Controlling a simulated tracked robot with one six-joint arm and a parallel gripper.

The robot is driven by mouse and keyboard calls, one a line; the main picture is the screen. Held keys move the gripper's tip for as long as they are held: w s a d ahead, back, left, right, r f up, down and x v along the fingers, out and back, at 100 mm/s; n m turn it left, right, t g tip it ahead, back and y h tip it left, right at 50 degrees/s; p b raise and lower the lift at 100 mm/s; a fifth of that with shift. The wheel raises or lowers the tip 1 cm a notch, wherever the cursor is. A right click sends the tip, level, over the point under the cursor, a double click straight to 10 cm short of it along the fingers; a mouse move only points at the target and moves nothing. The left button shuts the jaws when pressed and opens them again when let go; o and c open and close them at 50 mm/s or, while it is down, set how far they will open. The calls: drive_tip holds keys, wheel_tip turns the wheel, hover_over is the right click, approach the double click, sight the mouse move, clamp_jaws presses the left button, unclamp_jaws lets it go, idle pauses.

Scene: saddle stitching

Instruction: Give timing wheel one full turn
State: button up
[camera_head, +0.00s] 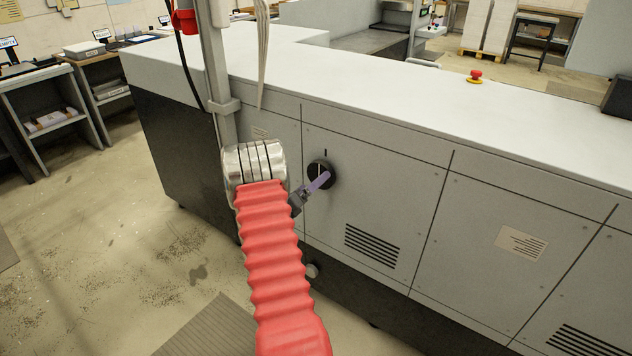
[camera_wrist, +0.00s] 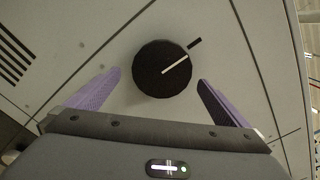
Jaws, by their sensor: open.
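The timing wheel (camera_head: 319,173) is a round black knob with a white line on its face, set in the grey side panel of the machine. In the wrist view the wheel (camera_wrist: 162,69) lies ahead of my gripper, between the lines of its two fingers. Its white line points at a short black mark (camera_wrist: 195,43) on the panel. My gripper (camera_wrist: 160,82) is open, with one purple finger on each side of the wheel and a visible gap to it. In the head view my gripper (camera_head: 318,181) is at the wheel, partly covering it. Contact cannot be seen.
The panel has a slotted vent (camera_head: 372,246) below right of the wheel and a label (camera_head: 521,243) further right. A red emergency button (camera_head: 475,75) stands on the white top. A grey post (camera_head: 222,90) stands left of the wheel. Floor at left is open.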

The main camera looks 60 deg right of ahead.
drive_tip(key=w+a, duration=0.1)
drive_tip(key=a, duration=0.8)
drive_tip(key=shift+w, duration=0.25)
drive_tip(key=shift+a, duration=0.1)
